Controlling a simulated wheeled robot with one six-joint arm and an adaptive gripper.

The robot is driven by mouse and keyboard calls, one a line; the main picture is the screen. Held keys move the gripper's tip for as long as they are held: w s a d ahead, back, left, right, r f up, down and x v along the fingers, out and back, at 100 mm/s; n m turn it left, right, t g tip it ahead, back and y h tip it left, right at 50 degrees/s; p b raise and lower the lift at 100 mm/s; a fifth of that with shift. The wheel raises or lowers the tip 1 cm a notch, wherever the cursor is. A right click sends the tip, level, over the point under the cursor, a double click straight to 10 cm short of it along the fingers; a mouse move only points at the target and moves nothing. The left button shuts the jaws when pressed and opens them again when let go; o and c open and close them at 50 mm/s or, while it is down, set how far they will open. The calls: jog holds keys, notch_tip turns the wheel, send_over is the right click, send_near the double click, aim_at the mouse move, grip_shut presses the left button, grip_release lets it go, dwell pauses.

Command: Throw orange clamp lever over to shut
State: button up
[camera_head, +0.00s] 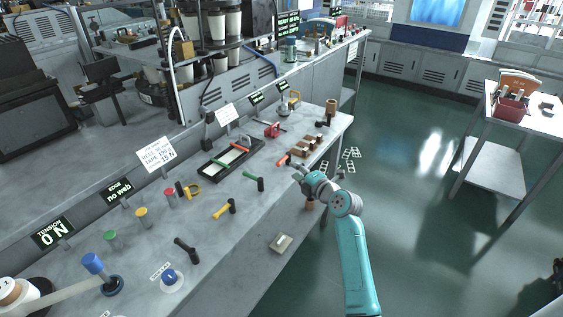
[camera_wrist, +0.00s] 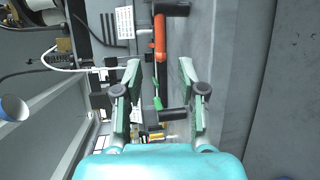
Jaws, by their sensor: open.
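The orange clamp lever (camera_head: 283,160) lies low over the bench, just left of my gripper (camera_head: 297,172) in the head view. In the wrist view the orange lever (camera_wrist: 160,38) runs from a black pivot at the top edge down toward the space between my fingers. My gripper (camera_wrist: 160,72) is open there, its two green fingers spread with nothing held between them. The gap between the fingertips and the lever is hard to judge. In the head view my gripper partly hides the lever's black base.
A green lever (camera_head: 250,175) and a yellow lever (camera_head: 221,211) lie along the same bench (camera_head: 215,262). A black frame (camera_head: 205,170) stands behind them, and a brown block tray (camera_head: 306,147) lies beyond. The bench's front edge is close under my arm.

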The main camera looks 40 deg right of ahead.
aim_at(281, 161)
jog(key=w, duration=0.3)
jog(key=w+f, duration=0.1)
jog(key=w, duration=0.5)
jog(key=shift+w+d+f, duration=0.2)
jog(key=shift+w+f, duration=0.1)
jog(key=shift+f, duration=0.1)
grip_shut()
